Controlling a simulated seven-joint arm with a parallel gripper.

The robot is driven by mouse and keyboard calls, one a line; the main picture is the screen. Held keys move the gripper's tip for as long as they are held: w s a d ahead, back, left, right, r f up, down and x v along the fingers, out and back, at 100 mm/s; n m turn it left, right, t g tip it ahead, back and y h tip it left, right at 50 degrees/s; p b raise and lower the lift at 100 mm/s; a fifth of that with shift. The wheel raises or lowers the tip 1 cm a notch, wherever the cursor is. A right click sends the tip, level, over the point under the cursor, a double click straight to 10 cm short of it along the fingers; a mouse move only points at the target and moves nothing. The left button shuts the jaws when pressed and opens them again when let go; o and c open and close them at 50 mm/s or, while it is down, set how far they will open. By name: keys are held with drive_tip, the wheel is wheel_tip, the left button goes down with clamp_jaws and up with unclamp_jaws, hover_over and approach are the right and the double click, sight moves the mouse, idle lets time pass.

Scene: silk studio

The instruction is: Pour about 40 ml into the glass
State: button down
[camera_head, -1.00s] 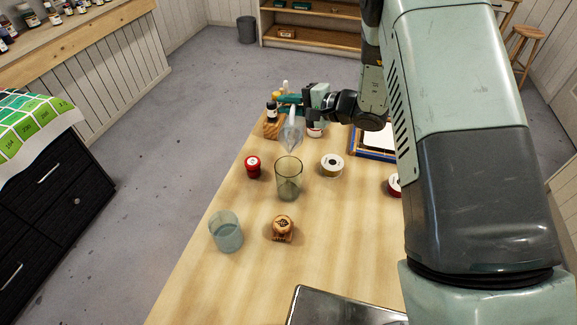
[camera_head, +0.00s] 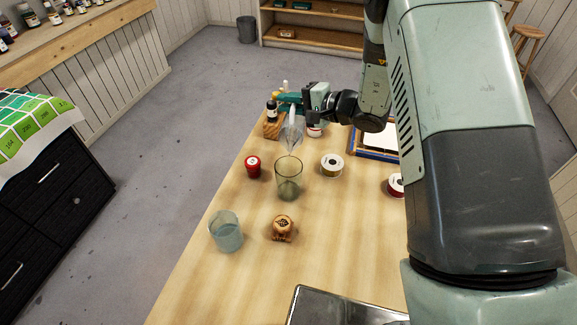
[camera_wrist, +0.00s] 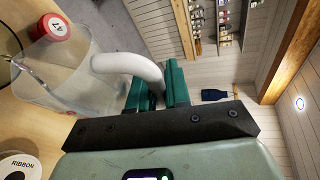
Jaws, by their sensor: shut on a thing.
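My gripper (camera_head: 312,103) is shut on the white handle (camera_wrist: 128,64) of a clear jug (camera_wrist: 62,72). In the head view the jug (camera_head: 291,130) is steeply tilted, its lip pointing down just above the rim of a tall olive-tinted glass (camera_head: 288,181). The glass stands upright on the table. Its lower part looks darker, but I cannot tell how much liquid is inside. I cannot make out a clear stream from the lip. A second, bluish tumbler (camera_head: 226,233) with liquid in it stands nearer the front left.
A wooden stamp (camera_head: 283,227) is in front. A metal tray (camera_head: 335,308) lies at the front edge.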

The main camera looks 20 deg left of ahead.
drive_tip(key=w+f+m+g+h, duration=0.1)
drive_tip(key=w+f+m, duration=0.1)
drive_tip(key=shift+w+f, duration=0.1)
drive_tip(key=shift+f, duration=0.3)
drive_tip(key=shift+m+g, duration=0.4)
drive_tip(key=shift+m, duration=0.1)
drive_tip(key=shift+w+m+g, duration=0.35)
drive_tip(key=shift+m+g, duration=0.25)
drive_tip(key=shift+m, duration=0.2)
drive_tip(key=shift+w+f+h, duration=0.1)
drive_tip(key=shift+f+h, duration=0.2)
drive_tip(key=shift+f, duration=0.1)
drive_tip(key=shift+w+a+f+m+g, duration=0.15)
drive_tip(key=shift+w+f+m+g, duration=0.55)
drive_tip(key=shift+f, duration=1.2)
drive_tip(key=shift+w+a+f+m+g, duration=0.1)
drive_tip(key=shift+w+f+m+g, duration=0.15)
drive_tip(key=shift+f+m+g, duration=1.3)
drive_tip(key=shift+w+a+f+m+g, duration=0.2)
drive_tip(key=shift+w+f+m, duration=0.4)
drive_tip(key=shift+f, duration=1.7)
drive_tip(key=shift+s, duration=0.1)
